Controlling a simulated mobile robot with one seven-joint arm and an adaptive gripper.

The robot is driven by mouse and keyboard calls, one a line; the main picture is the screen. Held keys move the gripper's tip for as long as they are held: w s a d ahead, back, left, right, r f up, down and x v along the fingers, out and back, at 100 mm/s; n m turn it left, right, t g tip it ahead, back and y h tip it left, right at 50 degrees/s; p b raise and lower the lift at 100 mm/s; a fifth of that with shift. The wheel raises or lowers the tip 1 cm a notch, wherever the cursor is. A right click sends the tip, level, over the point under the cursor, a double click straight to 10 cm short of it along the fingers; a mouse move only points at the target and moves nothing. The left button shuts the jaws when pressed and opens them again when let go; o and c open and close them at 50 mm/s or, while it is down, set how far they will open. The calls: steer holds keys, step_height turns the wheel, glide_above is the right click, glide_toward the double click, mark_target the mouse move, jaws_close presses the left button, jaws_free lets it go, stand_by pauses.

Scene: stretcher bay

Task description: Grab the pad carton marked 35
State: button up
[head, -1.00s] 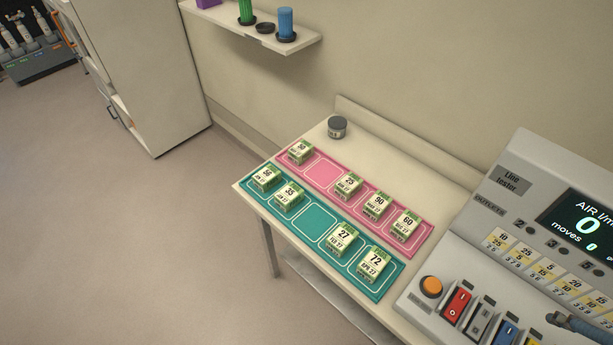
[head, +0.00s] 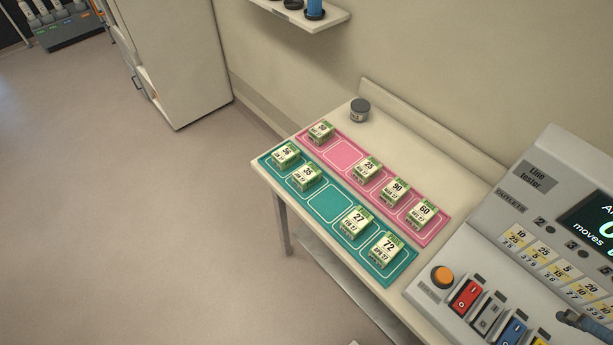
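The pad carton marked 35 (head: 307,178) is a small cream and green box. It stands in the second place from the left on the teal mat (head: 325,205), between the carton marked 56 (head: 286,154) and an empty outlined place. The teal mat lies along the front of the bench (head: 411,126). My gripper is not in view.
The teal mat also holds cartons 27 (head: 357,222) and 72 (head: 387,250). A pink mat (head: 343,152) behind it holds several cartons and one empty place. A dark-lidded jar (head: 359,110) stands behind. A line tester (head: 520,250) fills the right. Floor at left is clear.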

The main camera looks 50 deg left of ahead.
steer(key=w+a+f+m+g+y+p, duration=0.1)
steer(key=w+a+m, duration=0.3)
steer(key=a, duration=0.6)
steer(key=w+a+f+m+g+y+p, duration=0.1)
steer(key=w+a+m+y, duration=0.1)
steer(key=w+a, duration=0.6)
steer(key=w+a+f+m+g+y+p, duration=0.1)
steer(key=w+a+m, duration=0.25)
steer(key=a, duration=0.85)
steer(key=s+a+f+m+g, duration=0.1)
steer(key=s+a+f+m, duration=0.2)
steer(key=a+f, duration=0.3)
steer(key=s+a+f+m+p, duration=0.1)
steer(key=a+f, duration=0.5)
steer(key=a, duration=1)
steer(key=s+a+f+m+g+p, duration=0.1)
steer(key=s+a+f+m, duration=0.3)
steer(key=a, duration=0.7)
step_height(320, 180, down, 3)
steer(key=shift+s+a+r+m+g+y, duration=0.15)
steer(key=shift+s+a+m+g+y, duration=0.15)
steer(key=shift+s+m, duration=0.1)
glide_above(312, 177)
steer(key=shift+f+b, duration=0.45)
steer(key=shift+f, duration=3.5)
